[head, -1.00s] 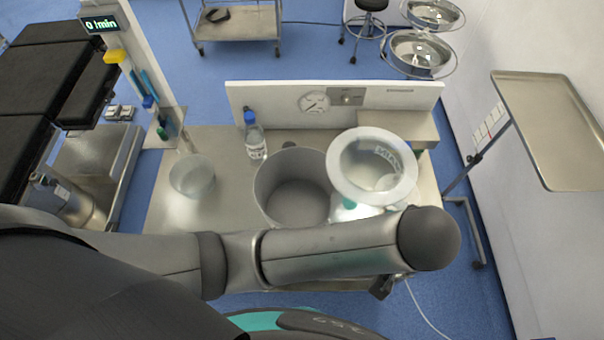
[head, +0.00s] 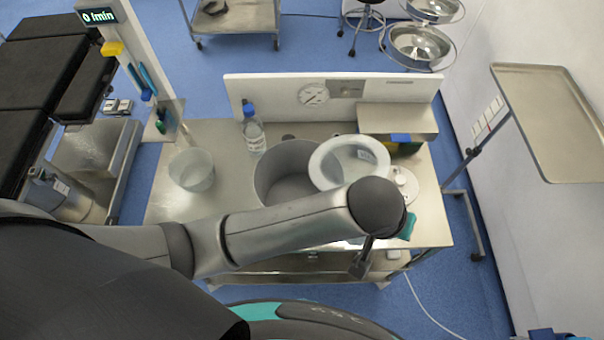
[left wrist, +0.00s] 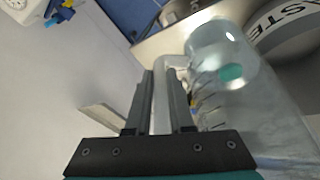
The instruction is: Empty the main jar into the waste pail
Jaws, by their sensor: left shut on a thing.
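The main jar (head: 345,183) is a clear vessel with a wide white rim, seen from above in the head view. It overlaps the right part of the grey waste pail (head: 268,183) in the picture; I cannot tell its tilt or contents. In the left wrist view my left gripper (left wrist: 162,88) is shut on the pale handle of the jar (left wrist: 228,62). The pail (left wrist: 296,48), with "ASTE" legible on its label, is close behind the jar there. In the head view my arm hides the left gripper's fingers. My right gripper is not in view.
A clear beaker (head: 191,170) stands at the left of the steel table (head: 222,211). A blue-capped bottle (head: 253,133) stands behind the pail. A white round lid (head: 402,184) lies right of the jar. A raised back panel (head: 270,92) bounds the table.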

